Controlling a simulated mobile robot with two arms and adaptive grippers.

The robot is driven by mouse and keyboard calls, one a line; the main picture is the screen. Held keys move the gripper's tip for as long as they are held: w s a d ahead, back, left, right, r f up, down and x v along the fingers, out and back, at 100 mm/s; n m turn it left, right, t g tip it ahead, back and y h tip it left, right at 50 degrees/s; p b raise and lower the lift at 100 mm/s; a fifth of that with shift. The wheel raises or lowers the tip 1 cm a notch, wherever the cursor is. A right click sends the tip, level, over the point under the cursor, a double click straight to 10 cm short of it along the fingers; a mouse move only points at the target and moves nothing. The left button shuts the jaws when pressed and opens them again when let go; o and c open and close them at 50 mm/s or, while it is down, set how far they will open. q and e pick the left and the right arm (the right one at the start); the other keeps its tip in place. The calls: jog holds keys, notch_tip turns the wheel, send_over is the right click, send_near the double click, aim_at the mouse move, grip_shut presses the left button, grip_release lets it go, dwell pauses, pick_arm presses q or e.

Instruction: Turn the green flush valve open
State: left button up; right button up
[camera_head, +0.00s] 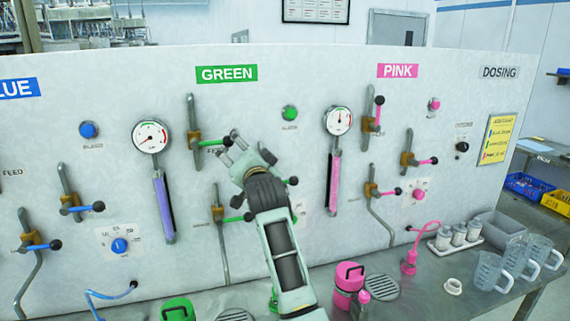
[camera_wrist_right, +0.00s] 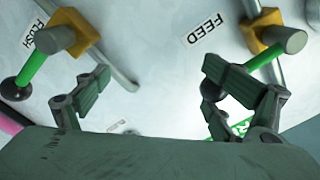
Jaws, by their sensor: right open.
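The green flush valve is mostly hidden behind my right gripper in the head view; a black knob (camera_head: 293,181) shows just right of the gripper. In the right wrist view, the flush valve's green lever (camera_wrist_right: 35,68) with its black ball end is at the upper left, beside the FLUSH label and outside the left finger. My right gripper (camera_head: 230,148) is open, with its fingers spread and nothing between them in the right wrist view (camera_wrist_right: 160,88). The green feed valve (camera_head: 195,140) is close to the fingertips; its lever (camera_wrist_right: 265,58) runs behind the right finger. My left gripper is out of view.
A lower green-handled valve (camera_head: 218,213) is left of my right forearm. Blue valves (camera_head: 70,208) and pink valves (camera_head: 408,158) flank the green section. A gauge (camera_head: 151,137) is on the left. The bench holds a pink container (camera_head: 348,285) and clear jugs (camera_head: 488,271).

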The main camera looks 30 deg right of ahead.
jog(key=shift+r, duration=0.1)
jog(key=shift+w+a+r, duration=0.1)
jog(key=shift+a, duration=0.4)
jog(key=shift+a, duration=0.25)
jog(key=shift+w+a+r, duration=0.1)
jog(key=shift+w+a, duration=0.1)
jog(key=shift+a, duration=0.25)
jog(key=shift+d, duration=0.15)
